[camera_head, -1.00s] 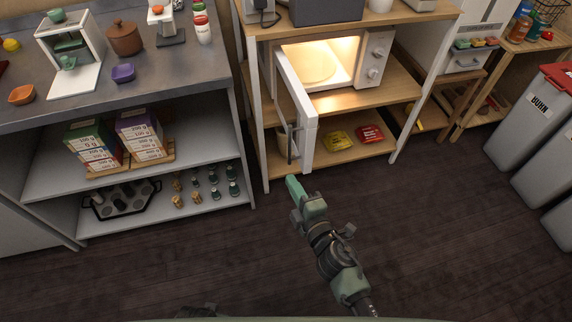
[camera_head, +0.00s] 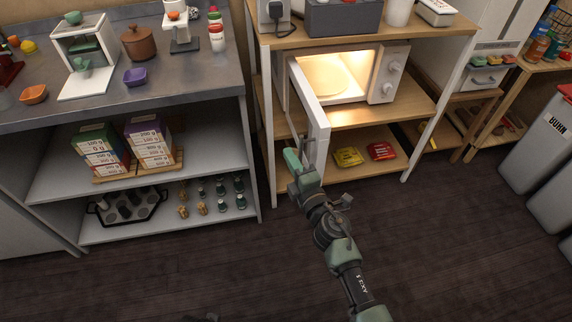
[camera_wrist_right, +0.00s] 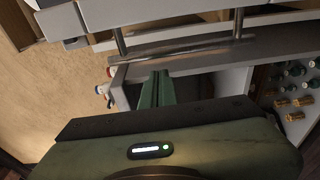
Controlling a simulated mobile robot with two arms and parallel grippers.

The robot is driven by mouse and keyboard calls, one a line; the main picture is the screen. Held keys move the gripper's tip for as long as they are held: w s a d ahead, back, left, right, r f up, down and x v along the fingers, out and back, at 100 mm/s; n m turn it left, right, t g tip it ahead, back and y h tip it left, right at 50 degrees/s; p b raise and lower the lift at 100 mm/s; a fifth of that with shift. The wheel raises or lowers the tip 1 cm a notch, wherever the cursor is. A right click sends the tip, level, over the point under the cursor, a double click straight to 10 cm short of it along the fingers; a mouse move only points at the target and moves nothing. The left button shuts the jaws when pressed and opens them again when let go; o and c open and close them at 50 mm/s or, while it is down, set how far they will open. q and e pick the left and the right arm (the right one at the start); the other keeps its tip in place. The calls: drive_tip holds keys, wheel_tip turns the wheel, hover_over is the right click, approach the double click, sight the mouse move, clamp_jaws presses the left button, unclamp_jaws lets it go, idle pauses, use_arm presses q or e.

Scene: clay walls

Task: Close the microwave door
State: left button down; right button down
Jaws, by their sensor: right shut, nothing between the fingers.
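The white microwave (camera_head: 388,76) stands on the middle shelf of a wooden rack, lit inside. Its door (camera_head: 311,104) hangs wide open on the left side, swung out toward me. My right gripper (camera_head: 292,160) is shut and empty, its tip at the outer left side of the door near the free edge. In the right wrist view the shut green fingers (camera_wrist_right: 157,90) point toward the metal door handle (camera_wrist_right: 180,47); I cannot tell whether they touch it. My left gripper is not clearly in view.
Left of the rack stands a grey counter (camera_head: 200,70) with shelves of boxes and bottles. Yellow and red packets (camera_head: 381,151) lie on the rack's lower shelf. Grey bins (camera_head: 535,150) stand at the right. The dark floor in front is clear.

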drive_tip(key=shift+d, duration=0.8)
drive_tip(key=shift+d, duration=0.15)
